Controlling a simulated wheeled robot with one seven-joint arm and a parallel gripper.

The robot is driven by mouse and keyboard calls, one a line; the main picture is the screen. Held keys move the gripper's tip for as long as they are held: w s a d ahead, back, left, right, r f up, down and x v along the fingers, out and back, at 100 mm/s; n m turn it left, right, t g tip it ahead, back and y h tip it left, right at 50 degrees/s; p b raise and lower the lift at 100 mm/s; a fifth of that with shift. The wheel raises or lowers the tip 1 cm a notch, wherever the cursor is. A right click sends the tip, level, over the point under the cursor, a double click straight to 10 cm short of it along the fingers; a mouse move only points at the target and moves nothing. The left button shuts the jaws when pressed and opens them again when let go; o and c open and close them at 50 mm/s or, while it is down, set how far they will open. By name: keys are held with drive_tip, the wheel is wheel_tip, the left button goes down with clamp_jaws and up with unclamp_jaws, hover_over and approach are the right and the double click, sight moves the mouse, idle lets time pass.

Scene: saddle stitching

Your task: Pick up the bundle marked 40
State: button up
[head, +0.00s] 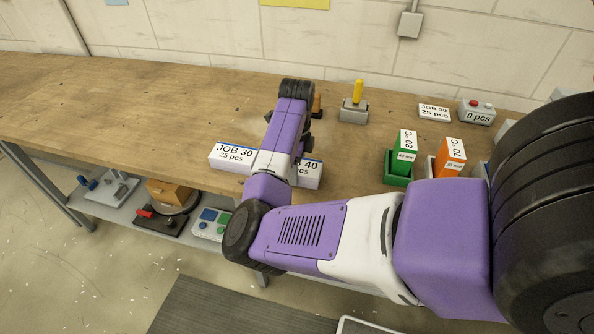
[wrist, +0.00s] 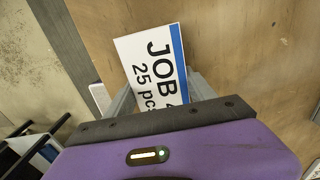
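The bundle marked JOB 40 (head: 309,174) is a white block with a blue stripe, lying on the bench near its front edge. My gripper (wrist: 163,92) is over this lower end, with one pale finger on each side of the bundle. It looks open; I cannot tell whether the fingers touch. The gripper is hidden behind my arm in the head view.
Green (head: 398,181) and orange (head: 450,158) holders stand to the right. The bench's left is clear.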

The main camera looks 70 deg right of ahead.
drive_tip(key=c, duration=1.1)
drive_tip(key=shift+r, duration=0.2)
